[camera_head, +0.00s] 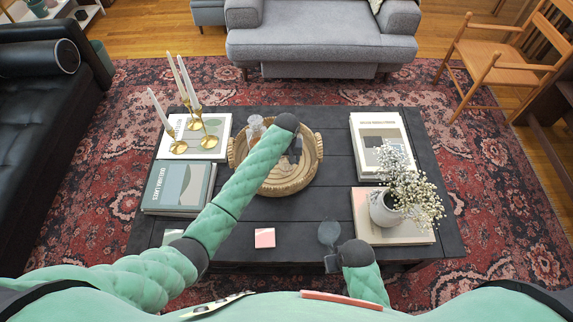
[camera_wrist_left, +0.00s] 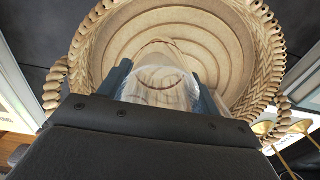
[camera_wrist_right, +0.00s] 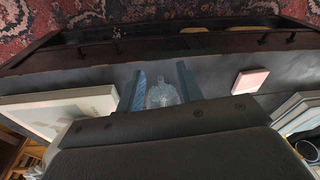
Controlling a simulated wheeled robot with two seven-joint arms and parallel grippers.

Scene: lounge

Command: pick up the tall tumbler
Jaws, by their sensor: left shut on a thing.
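My left gripper (camera_head: 293,151) is over the round wicker tray (camera_head: 283,186). In the left wrist view its fingers (camera_wrist_left: 162,85) are shut on a clear, tall tumbler (camera_wrist_left: 160,72), with the tray (camera_wrist_left: 225,40) behind it; in the head view my arm mostly hides that tumbler. Another clear glass (camera_head: 256,126) shows at the tray's back left. My right gripper (camera_head: 332,262) is open near the table's front edge. A clear glass (camera_head: 328,232) is just beyond it, and shows between its fingers in the right wrist view (camera_wrist_right: 162,95); I cannot tell whether they touch.
Brass candlesticks (camera_head: 178,147) with white candles stand on a book at the table's left. Books (camera_head: 180,186) lie in front of them. A white vase (camera_head: 384,209) of flowers stands at the right. A pink-and-white square (camera_head: 265,238) lies near the front edge.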

